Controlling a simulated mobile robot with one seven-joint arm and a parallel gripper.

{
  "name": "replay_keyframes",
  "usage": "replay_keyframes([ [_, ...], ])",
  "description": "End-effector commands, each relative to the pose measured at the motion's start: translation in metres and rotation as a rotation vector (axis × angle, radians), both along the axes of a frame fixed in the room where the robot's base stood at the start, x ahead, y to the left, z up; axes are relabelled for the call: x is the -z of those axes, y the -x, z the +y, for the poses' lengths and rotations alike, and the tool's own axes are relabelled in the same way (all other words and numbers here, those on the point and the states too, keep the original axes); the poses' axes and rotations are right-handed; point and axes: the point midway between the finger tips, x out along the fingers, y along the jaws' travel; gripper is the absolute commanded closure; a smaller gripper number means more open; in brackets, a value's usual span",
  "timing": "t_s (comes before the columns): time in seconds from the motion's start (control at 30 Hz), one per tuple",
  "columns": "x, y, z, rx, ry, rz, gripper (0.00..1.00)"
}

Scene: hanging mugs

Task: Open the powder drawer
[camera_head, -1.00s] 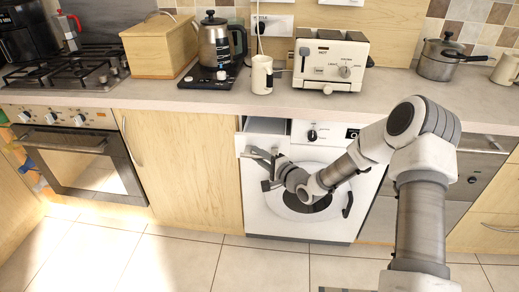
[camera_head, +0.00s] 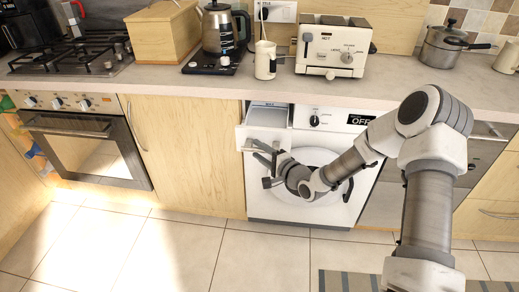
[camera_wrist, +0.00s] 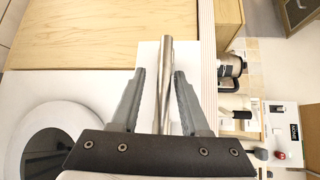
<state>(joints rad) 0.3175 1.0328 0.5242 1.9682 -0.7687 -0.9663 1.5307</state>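The powder drawer (camera_head: 256,134) is at the top left of the white washing machine (camera_head: 296,208). It stands partly pulled out, and its pale inside shows from above. Its metal bar handle (camera_head: 256,149) is on the drawer front. My gripper (camera_head: 268,160) is at the handle in the head view. In the wrist view, the handle (camera_wrist: 166,75) runs between the two spread fingers of my gripper (camera_wrist: 158,82). A gap shows on the left side of the bar, so the fingers are not closed on it. Whether the right finger touches it, I cannot tell.
The round washer door (camera_wrist: 50,150) lies close beside my gripper. A wooden cabinet (camera_head: 188,150) and an oven (camera_head: 85,150) are to the left. The worktop (camera_head: 180,88) above holds a kettle (camera_head: 221,32), a mug (camera_head: 265,60) and a toaster (camera_head: 331,48).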

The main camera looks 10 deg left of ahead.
Motion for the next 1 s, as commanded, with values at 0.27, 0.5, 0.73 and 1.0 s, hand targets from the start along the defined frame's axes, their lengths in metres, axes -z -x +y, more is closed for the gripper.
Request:
replay_keyframes([
  [0.27, -0.002, -0.001, 0.0, 0.001, -0.001, -0.004, 0.51],
  [0.5, -0.007, 0.01, -0.012, 0.003, -0.002, -0.006, 0.51],
  [0.73, -0.014, 0.047, -0.048, 0.006, -0.002, -0.002, 0.51],
  [1.0, -0.022, 0.093, -0.092, 0.005, -0.002, -0.001, 0.51],
])
